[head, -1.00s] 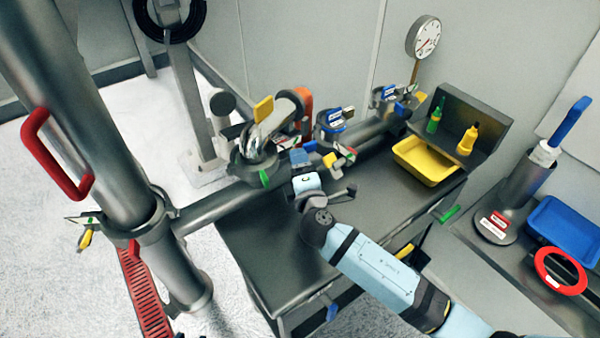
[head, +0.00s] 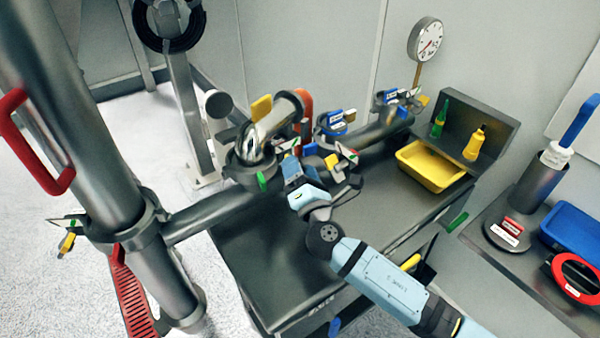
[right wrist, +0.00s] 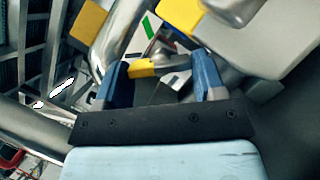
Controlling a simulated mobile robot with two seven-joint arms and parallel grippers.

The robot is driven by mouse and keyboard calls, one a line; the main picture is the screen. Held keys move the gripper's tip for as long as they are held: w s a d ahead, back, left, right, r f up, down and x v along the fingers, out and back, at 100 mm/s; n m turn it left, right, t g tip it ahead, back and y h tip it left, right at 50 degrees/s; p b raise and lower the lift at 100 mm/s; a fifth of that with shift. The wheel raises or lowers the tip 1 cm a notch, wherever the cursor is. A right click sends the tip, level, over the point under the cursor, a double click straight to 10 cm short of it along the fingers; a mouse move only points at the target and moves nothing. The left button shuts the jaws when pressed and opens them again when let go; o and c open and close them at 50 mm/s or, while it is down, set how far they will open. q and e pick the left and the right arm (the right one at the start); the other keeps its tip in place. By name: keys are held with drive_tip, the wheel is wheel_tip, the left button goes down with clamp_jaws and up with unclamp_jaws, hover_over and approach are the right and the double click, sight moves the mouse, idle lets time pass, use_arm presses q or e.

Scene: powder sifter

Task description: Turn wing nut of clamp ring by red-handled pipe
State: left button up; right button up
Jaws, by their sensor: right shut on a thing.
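A tall steel pipe with a red handle (head: 62,180) stands at the left. A clamp ring (head: 150,218) circles it, and a yellow wing nut (head: 67,242) sticks out at the ring's left. My right gripper (head: 292,165) is away from that ring, at the fittings on the horizontal pipe in the middle. In the right wrist view, its blue fingers (right wrist: 160,80) are on either side of a yellow wing-nut-like piece (right wrist: 152,68) and shut on it. The fingers partly hide the clamp there. My left gripper is out of view.
A steel elbow (head: 272,122) with a yellow tab and an orange-red part rise beside the gripper. A yellow tray (head: 432,180) and bottles are at the right back. The grey tabletop (head: 260,260) in front is mostly bare.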

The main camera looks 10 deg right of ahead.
idle(0.4)
drive_tip(key=o, duration=0.9)
drive_tip(key=b+v, duration=0.2)
drive_tip(key=v, duration=1.1)
drive_tip(key=shift+s+d+f+b, duration=0.1)
drive_tip(key=shift+s+f+b, duration=0.05)
drive_tip(key=shift+s+b, duration=0.2)
